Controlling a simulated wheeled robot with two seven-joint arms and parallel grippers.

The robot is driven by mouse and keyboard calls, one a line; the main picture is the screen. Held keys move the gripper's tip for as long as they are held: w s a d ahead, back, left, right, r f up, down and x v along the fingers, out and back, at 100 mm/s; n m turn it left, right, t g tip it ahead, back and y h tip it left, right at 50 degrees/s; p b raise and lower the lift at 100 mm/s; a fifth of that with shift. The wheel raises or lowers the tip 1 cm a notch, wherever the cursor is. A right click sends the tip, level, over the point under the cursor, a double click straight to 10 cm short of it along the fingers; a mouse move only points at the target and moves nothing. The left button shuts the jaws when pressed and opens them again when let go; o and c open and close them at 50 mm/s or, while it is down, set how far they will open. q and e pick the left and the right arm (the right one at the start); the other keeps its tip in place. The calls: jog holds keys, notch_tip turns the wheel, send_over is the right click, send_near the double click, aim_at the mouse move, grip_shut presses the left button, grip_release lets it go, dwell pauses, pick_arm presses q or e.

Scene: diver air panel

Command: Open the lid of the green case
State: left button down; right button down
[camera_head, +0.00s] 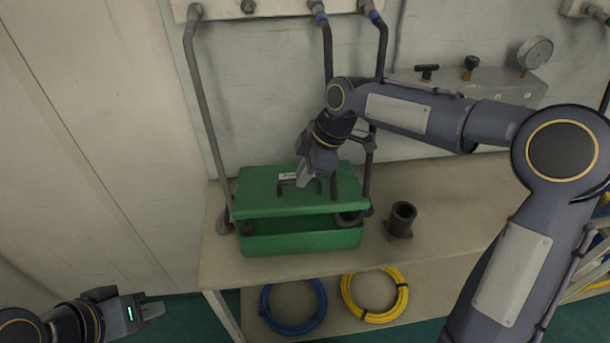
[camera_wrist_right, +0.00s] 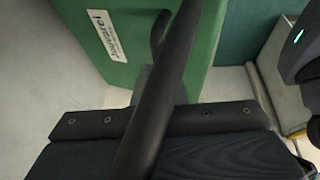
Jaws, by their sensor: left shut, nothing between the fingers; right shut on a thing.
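The green case (camera_head: 300,242) stands on the bench near the wall. Its lid (camera_head: 255,190) lies over the body, with a dark gap along the front, so it looks slightly raised. The lid has a dark handle (camera_head: 284,188) and a white label, and the lid also fills much of the right wrist view (camera_wrist_right: 185,70). My right gripper (camera_head: 305,181) is shut on the handle from above; its grip is partly hidden. My left gripper (camera_head: 146,304) is shut and empty at the lower left, away from the case.
A dark cylindrical fitting (camera_head: 401,219) stands right of the case. Blue (camera_head: 268,312) and yellow (camera_head: 350,300) coils lie below. The bench's front right is clear.

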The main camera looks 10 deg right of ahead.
jog(key=w+r+p, duration=0.3)
jog(key=w, duration=0.2)
jog(key=shift+r, duration=0.35)
jog(key=shift+d, duration=0.1)
